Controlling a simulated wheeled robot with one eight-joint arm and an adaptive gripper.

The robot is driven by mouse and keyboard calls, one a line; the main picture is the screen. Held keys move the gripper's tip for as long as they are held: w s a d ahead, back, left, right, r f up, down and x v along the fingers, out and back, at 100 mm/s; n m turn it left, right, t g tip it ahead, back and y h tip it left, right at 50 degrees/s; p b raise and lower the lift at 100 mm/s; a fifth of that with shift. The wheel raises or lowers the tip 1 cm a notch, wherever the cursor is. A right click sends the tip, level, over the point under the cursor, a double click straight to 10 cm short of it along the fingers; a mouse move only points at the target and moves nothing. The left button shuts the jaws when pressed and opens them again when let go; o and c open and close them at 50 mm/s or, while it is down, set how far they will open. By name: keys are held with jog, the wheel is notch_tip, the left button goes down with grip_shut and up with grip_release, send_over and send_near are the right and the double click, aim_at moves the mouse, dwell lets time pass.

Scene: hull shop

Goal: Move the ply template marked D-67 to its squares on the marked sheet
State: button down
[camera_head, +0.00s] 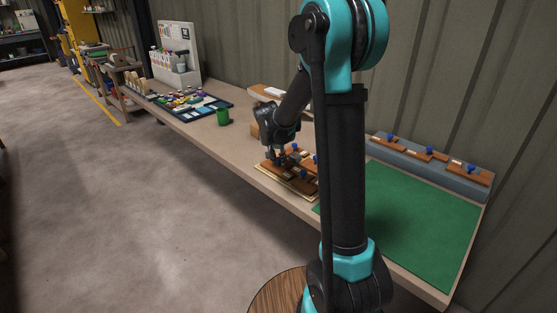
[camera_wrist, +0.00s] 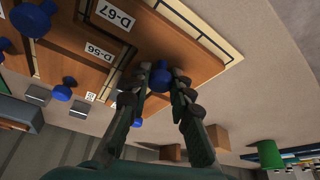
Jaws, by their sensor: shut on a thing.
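The ply template marked D-67 (camera_wrist: 178,40) is a brown board with a white label, seen at the top of the wrist view. My gripper (camera_wrist: 160,92) is shut on its blue knob; it also shows in the head view (camera_head: 281,160). The board is over the pale marked sheet (camera_wrist: 213,22), whose black border line shows beyond the board's edge. I cannot tell whether it rests flat on the sheet. The ply template marked D-56 (camera_wrist: 75,68) lies right beside it. In the head view the sheet (camera_head: 273,177) is at the bench's front edge, partly hidden by my arm.
A green mat (camera_head: 425,225) covers the bench at right. A grey rack (camera_head: 440,175) behind it holds several brown templates with blue knobs. A green cup (camera_head: 222,117) and a dark tray of coloured pieces (camera_head: 205,108) stand further left. Bare bench lies between cup and sheet.

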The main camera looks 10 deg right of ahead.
jog(key=c, duration=1.4)
grip_release()
jog(key=shift+f, duration=0.1)
jog(key=shift+o, duration=0.2)
jog(key=v, duration=1.2)
